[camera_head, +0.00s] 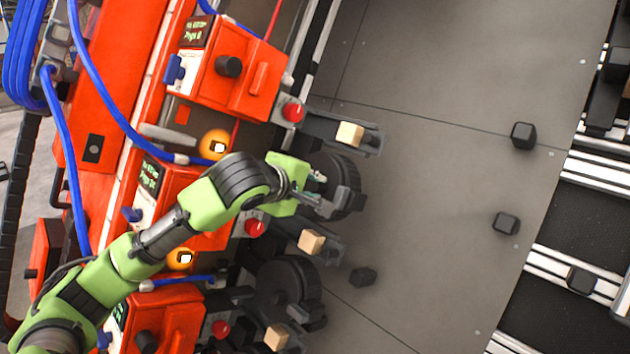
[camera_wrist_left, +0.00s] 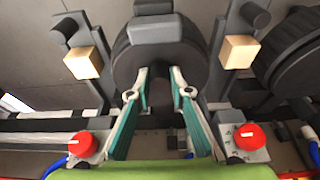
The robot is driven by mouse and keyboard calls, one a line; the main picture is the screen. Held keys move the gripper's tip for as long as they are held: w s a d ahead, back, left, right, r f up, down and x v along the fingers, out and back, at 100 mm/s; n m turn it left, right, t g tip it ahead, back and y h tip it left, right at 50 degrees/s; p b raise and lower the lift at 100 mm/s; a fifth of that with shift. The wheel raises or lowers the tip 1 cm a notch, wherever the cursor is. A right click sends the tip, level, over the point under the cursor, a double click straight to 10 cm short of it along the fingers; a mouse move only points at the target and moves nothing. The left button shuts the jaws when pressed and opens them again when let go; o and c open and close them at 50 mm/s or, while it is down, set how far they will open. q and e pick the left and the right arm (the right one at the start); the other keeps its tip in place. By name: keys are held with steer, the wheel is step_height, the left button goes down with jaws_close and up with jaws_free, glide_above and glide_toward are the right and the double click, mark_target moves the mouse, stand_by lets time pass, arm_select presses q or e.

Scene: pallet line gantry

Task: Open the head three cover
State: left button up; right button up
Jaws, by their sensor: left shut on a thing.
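My left gripper (camera_head: 318,192) reaches from the left over an orange machine head to a dark round cover (camera_head: 345,170) with a grey block on its front. In the left wrist view the same cover (camera_wrist_left: 126,66) is straight ahead. The two fingers of my left gripper (camera_wrist_left: 160,88) are apart from each other, shut on a dark part of the cover between them. The exact spot of contact is hard to see. I cannot read a number that marks this head as three. My right gripper is in neither view.
Orange heads (camera_head: 225,65) stand in a row, with blue hoses (camera_head: 95,85) on the left. Red buttons (camera_head: 254,227) and arms with wooden blocks (camera_head: 311,241) flank the cover. Another dark cover (camera_head: 283,280) is below. The grey floor (camera_head: 430,200) holds several dark blocks.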

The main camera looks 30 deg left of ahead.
arm_select(q)
steer(key=shift+s+a+r, duration=0.25)
steer(key=shift+a+r, duration=0.2)
steer(key=shift+a, duration=0.35)
steer(key=shift+s+a+r, duration=0.2)
steer(key=shift+s+a, duration=0.05)
steer(key=shift+a, duration=0.2)
steer(key=shift+s+a+r, duration=0.15)
steer(key=shift+s+a, duration=0.1)
steer(key=shift+a, duration=0.15)
steer(key=shift+c, duration=0.2)
steer(key=shift+a, duration=0.15)
steer(key=shift+s+a+r, duration=0.2)
steer(key=shift+s+a, duration=0.05)
steer(key=shift+a, duration=0.2)
steer(key=shift+s+a+r, duration=0.15)
steer(key=shift+s+a, duration=0.05)
steer(key=shift+a, duration=0.25)
